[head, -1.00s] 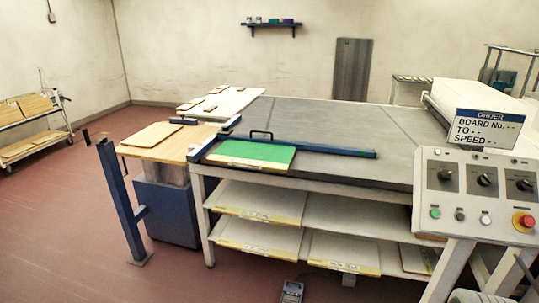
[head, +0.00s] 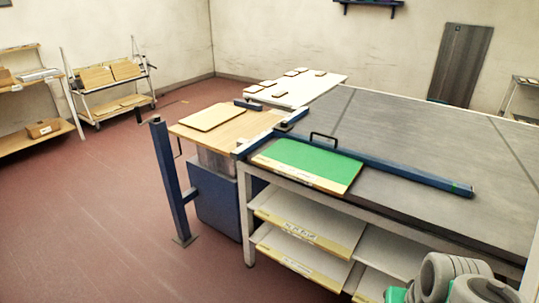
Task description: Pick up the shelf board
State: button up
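Several boards are in view, and I cannot tell which one is called the shelf board. A green board with a pale labelled front edge (head: 305,163) lies flat on the near left corner of the large grey table (head: 410,140). A thin light-brown board (head: 212,117) lies on the wooden-topped stand to its left. Pale boards with yellow labelled edges lie on the shelves under the table, an upper one (head: 305,222) and a lower one (head: 300,252). Grey rounded links of my arm show at the bottom right. My gripper is not visible.
A blue bar (head: 385,172) with a black handle lies across the table beside the green board. A blue post (head: 171,180) stands left of the stand. A white table (head: 310,88) with small pieces is behind. A trolley (head: 107,92) stands far left. The red floor at left is clear.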

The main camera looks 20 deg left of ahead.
aim_at(329, 173)
jog(key=u, duration=0.85)
jog(key=i, duration=0.9)
jog(key=u, duration=0.95)
